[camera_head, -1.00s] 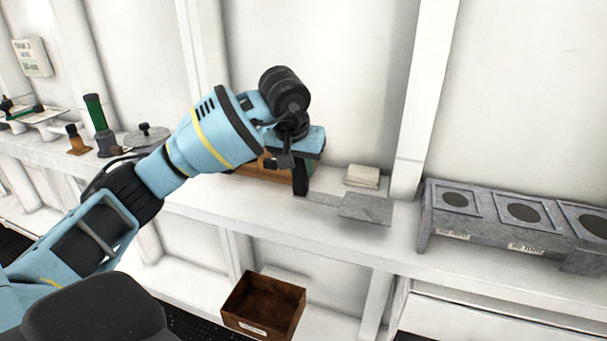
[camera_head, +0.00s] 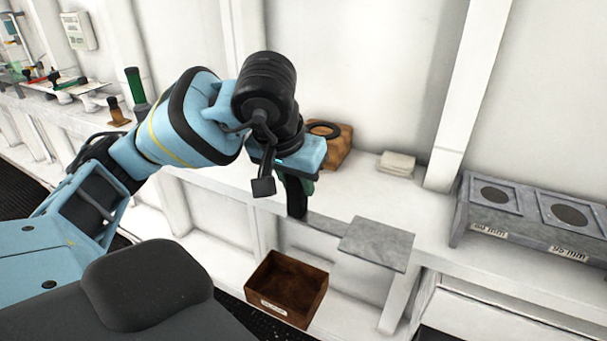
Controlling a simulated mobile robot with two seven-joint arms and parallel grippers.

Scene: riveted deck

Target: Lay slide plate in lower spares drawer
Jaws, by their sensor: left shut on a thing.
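The slide plate (camera_head: 377,245) is a flat grey square with a narrow strip at its left side. My left gripper (camera_head: 297,212) is shut on that strip, with the plate out to its right, roughly level and past the bench's front edge. A brown open-topped drawer (camera_head: 315,298) with a small white label shows below the bench, lower left of the plate. The visible part of its inside looks empty. The plate does not overlap the drawer in this view. My right gripper is out of view.
The white bench (camera_head: 430,225) runs along the wall. A grey rack with round openings (camera_head: 490,222) stands at the right, a folded cloth (camera_head: 397,163) behind the plate, and a brown block (camera_head: 338,150) behind my gripper. Bottles and small tools stand at the left.

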